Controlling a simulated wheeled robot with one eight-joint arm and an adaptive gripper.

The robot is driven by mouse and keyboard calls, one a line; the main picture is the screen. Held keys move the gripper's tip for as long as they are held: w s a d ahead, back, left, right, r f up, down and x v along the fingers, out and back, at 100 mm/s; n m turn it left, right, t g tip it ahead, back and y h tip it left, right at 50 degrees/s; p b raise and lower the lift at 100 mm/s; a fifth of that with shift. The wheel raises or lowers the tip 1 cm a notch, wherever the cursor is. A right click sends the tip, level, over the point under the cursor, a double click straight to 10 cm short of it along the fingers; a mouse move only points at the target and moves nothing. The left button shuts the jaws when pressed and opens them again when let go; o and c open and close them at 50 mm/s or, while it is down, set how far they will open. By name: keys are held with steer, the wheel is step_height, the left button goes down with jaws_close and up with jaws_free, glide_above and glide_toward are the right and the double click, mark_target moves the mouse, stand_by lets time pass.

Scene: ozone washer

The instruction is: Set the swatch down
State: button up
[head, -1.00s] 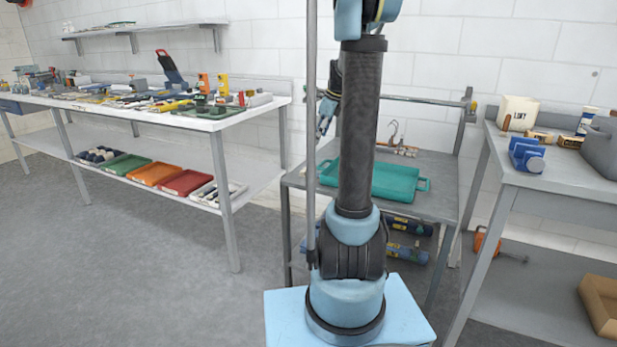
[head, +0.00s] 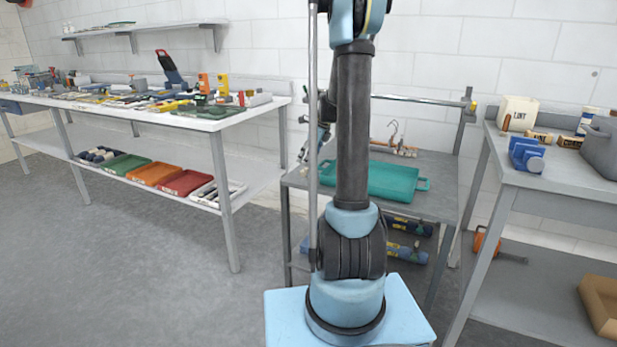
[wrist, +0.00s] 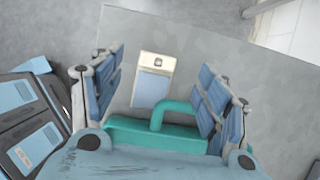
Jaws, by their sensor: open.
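The swatch (wrist: 152,82), a small flat piece with a cream end bearing a dark mark and a pale blue part, shows in the wrist view. It appears to lie flat on the grey bench top (wrist: 225,55), just beyond the handle of the teal tray (wrist: 157,120). My gripper (wrist: 162,63) is open, its blue fingers wide apart on either side of the swatch, with clear gaps to it. In the head view the gripper (head: 306,140) is partly hidden behind my arm, at the left end of the bench. The swatch cannot be made out there.
The teal tray (head: 398,182) fills much of the bench, with a small wooden rack with hooks (head: 394,146) behind it. Blue rolls (head: 408,252) lie on the shelf below. A table with a blue clamp-like object (head: 526,154) stands right; a cluttered white table (head: 205,124) stands left.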

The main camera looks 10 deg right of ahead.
mark_target(304, 169)
steer(key=shift+x, duration=2.95)
steer(key=shift+r, duration=0.1)
steer(key=shift+c, duration=0.3)
steer(key=c, duration=1.1)
steer(key=shift+r, duration=0.1)
steer(key=shift+r, duration=0.3)
steer(key=w+a, duration=1)
steer(key=a, duration=0.4)
steer(key=shift+w+a+r, duration=0.25)
steer(key=shift+a+r, duration=0.1)
